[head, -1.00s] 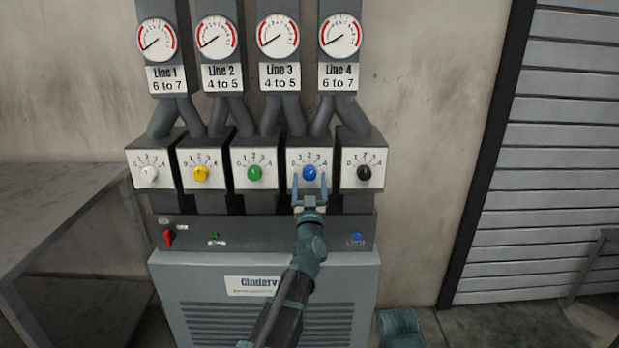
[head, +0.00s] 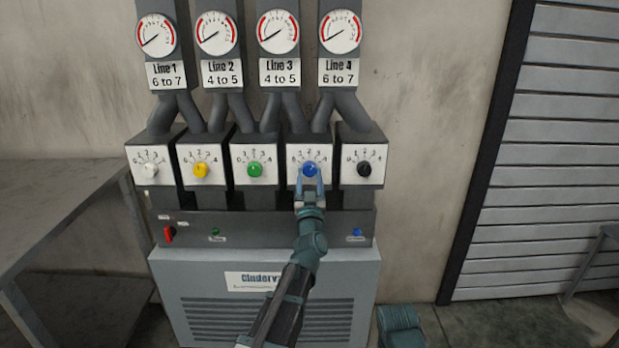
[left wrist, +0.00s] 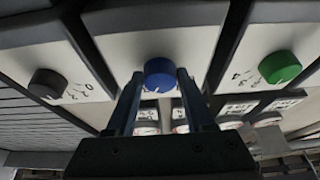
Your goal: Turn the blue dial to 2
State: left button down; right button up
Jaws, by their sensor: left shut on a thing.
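The blue dial (head: 310,170) is a round knob on a white face marked 0 to 4, second from the right in the row. My left gripper (head: 310,180) reaches up to it from below and is shut on it, one finger on each side. In the left wrist view the blue dial (left wrist: 160,74) sits between the tips of my left gripper (left wrist: 158,85). I cannot read the dial's pointer clearly. My right gripper is not in view.
A green dial (head: 255,170) is just left and a black dial (head: 364,170) just right. A yellow dial (head: 201,171) and white dial (head: 150,170) stand further left. Gauges hang above. A red switch (head: 169,233) and a blue button (head: 357,232) are on the panel below.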

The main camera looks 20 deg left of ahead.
pick_arm(q)
jog(key=shift+n, duration=0.3)
jog(key=n+y, duration=0.2)
jog(key=n, duration=0.1)
jog(key=shift+d+r+n+g, duration=0.1)
jog(key=shift+d+n+g, duration=0.1)
jog(key=shift+n+g, duration=0.15)
jog(key=shift+w+d+n+g+y+p, duration=0.1)
jog(key=shift+n+g+y+p, duration=0.3)
jog(key=shift+n, duration=0.6)
jog(key=shift+n+g+y+p, duration=0.25)
jog(key=shift+n+y, duration=0.25)
jog(key=shift+n, duration=0.45)
jog(key=shift+c, duration=1.4)
grip_release()
